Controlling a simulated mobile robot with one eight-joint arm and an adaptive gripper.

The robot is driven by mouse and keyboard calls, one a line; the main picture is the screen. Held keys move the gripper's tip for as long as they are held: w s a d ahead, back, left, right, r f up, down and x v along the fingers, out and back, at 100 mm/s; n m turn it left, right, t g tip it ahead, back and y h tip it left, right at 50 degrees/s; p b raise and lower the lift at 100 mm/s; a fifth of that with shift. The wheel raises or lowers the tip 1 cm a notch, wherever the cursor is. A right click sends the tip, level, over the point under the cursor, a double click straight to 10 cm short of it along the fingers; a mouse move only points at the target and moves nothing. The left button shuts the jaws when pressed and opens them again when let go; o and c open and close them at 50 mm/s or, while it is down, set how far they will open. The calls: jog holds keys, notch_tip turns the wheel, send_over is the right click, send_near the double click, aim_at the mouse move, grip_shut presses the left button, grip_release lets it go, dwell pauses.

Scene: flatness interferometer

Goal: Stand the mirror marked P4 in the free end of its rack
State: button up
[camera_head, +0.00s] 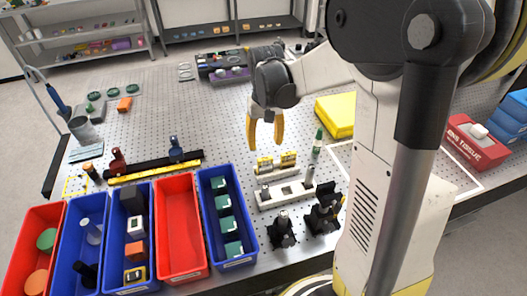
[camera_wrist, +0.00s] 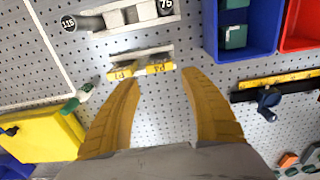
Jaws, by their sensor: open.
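My gripper (camera_head: 264,128) has its two yellow fingers spread, pointing down over the perforated table, with nothing between them. In the wrist view the open fingers (camera_wrist: 162,95) lie on either side of the space just short of a small pale rack (camera_wrist: 150,53). Two yellow pieces with dark lettering stand side by side along this rack: one on the left (camera_wrist: 122,72) and one on the right (camera_wrist: 160,67). The lettering is too small to read surely, so I cannot tell which is P4. The rack also shows in the head view (camera_head: 275,174), below and right of the gripper.
A longer pale holder (camera_head: 286,194) with cylindrical parts stands in front of the rack. Blue (camera_head: 247,236) and red bins line the table's front left. A green-capped bottle (camera_head: 317,146) and a yellow block (camera_head: 336,114) are to the right. Bare table lies left of the gripper.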

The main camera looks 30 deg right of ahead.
jog(key=s+a+r+n+t, duration=0.1)
jog(key=s+a+r+t, duration=0.2)
jog(key=s, duration=0.4)
jog(key=s+a+r+n+t, duration=0.1)
jog(key=s+a+r+t, duration=0.3)
jog(key=s+a+r, duration=0.2)
jog(key=shift+s+a+r, duration=0.25)
jog(key=shift+s+a, duration=0.35)
jog(key=shift+s, duration=0.3)
